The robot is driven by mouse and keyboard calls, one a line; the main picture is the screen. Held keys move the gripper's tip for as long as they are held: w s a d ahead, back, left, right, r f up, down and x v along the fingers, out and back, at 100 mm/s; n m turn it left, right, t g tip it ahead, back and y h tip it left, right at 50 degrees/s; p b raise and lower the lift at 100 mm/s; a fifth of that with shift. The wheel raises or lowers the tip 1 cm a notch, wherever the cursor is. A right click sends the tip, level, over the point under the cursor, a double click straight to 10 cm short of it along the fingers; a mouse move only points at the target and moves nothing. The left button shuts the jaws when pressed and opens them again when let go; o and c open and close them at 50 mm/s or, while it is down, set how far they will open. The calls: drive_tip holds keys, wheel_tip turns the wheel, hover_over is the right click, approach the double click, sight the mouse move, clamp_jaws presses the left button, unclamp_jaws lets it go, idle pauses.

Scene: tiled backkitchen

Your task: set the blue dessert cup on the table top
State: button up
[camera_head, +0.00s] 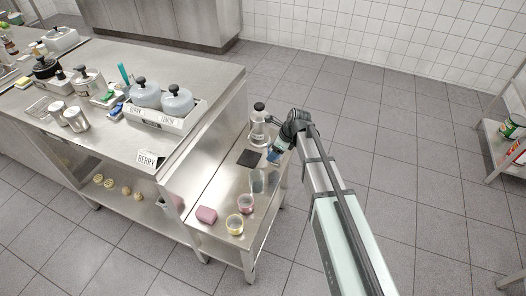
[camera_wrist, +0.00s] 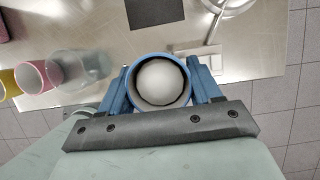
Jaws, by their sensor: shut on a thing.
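The blue dessert cup (camera_wrist: 160,80) is between the two blue fingers of my gripper (camera_wrist: 160,92) in the wrist view. I look down into its round mouth; its inside is pale with a dark ring. My gripper is shut on it. In the head view my gripper (camera_head: 275,153) is over the right part of the lower steel table (camera_head: 206,185), and the cup is small there and hard to tell from the blue fingers. The height of the cup above the table is unclear. A higher steel counter (camera_head: 190,80) stands to the left.
Clear cups (camera_head: 258,181), a pink cup (camera_head: 246,203), a yellow cup (camera_head: 234,225) and a pink block (camera_head: 207,215) stand towards the lower table's front. A dark square (camera_head: 248,158) and a metal canister (camera_head: 259,127) are near the back. The table's left part is clear.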

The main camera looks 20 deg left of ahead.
sight(133, 147)
drive_tip(key=shift+d+r, duration=0.35)
drive_tip(key=shift+d, duration=0.35)
drive_tip(key=shift+d+r, duration=0.35)
drive_tip(key=shift+d, duration=0.35)
